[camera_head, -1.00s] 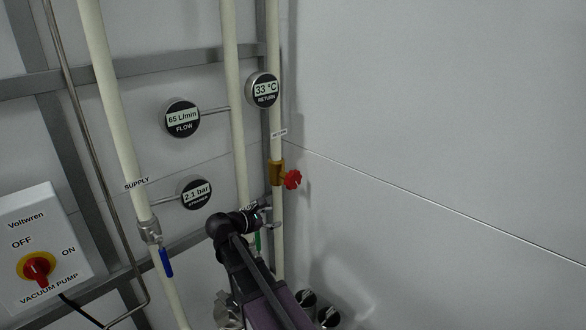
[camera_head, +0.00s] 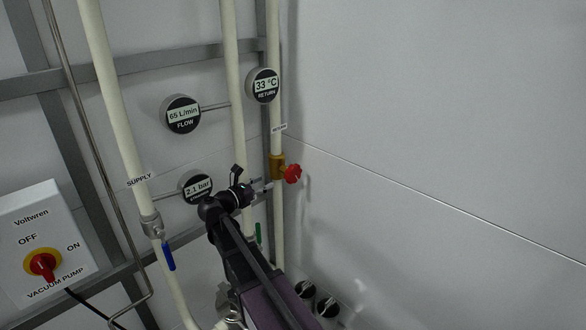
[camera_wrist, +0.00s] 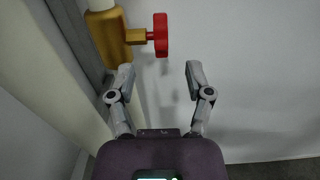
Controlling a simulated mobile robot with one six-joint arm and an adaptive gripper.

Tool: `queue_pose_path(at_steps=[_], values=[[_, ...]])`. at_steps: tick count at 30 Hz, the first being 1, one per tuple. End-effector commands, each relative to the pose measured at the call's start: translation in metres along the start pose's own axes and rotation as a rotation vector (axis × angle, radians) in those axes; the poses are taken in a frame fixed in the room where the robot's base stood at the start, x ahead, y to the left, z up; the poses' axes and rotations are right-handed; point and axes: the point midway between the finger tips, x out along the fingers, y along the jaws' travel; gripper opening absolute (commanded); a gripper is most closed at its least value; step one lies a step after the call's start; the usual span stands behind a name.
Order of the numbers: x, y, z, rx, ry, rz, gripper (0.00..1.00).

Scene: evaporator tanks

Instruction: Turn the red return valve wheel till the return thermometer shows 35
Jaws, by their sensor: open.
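The red return valve wheel (camera_head: 292,173) sits on a brass valve body (camera_head: 278,166) on the return pipe. In the wrist view the wheel (camera_wrist: 160,35) stands on a short stem to the right of the brass body (camera_wrist: 112,38). My gripper (camera_head: 262,186) is just left of the wheel in the head view. In the wrist view my gripper (camera_wrist: 158,72) is open and empty, its two fingers spread, with the wheel beyond the fingertips and between their lines. It does not appear to touch the wheel. The return thermometer (camera_head: 263,86) reads 33 °C.
A flow gauge (camera_head: 181,115) reads 65 L/min, and a pressure gauge (camera_head: 196,187) reads 2.1 bar, partly covered by my arm. A blue-handled valve (camera_head: 167,256) is on the supply pipe. A vacuum pump switch box (camera_head: 38,245) is at left. Bare wall (camera_head: 430,130) fills the right.

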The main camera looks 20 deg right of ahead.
Motion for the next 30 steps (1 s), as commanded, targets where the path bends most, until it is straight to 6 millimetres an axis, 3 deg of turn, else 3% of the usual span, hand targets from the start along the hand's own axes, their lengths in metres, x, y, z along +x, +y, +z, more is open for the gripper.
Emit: queue_pose_path(at_steps=[8, 30], values=[[0.025, 0.000, 0.000, 0.001, 0.001, -0.002, 0.66], [0.124, 0.000, 0.000, 0.001, 0.001, -0.002, 0.66]])
